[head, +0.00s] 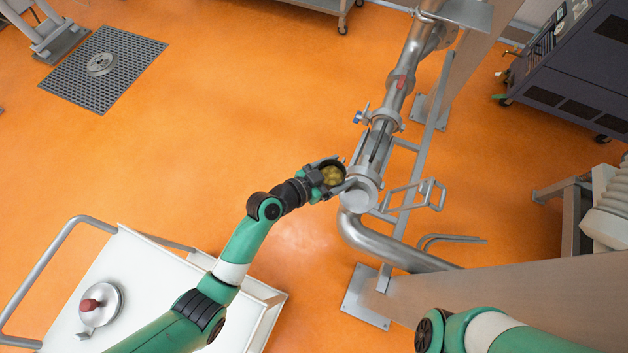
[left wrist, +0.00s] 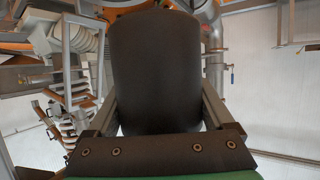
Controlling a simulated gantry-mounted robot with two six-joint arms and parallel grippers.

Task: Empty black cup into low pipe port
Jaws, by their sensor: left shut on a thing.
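My left gripper (head: 330,180) is shut on the black cup (head: 317,165), which shows yellowish-green contents in its mouth in the head view. In the left wrist view the dark cup (left wrist: 155,70) fills the middle between the two fingers. The cup is just left of the steel pipe port (head: 362,192), close to its rim; I cannot tell whether they touch. The cup's mouth faces up toward the head camera. My right gripper is out of view; only part of my right arm shows at the bottom right.
A white cart (head: 140,275) with a steel lid with a red knob (head: 100,303) stands at the lower left. A vertical steel pipe (head: 408,65) with a blue-handled valve (head: 358,118) rises above the port. A metal frame (head: 420,195) is right of it.

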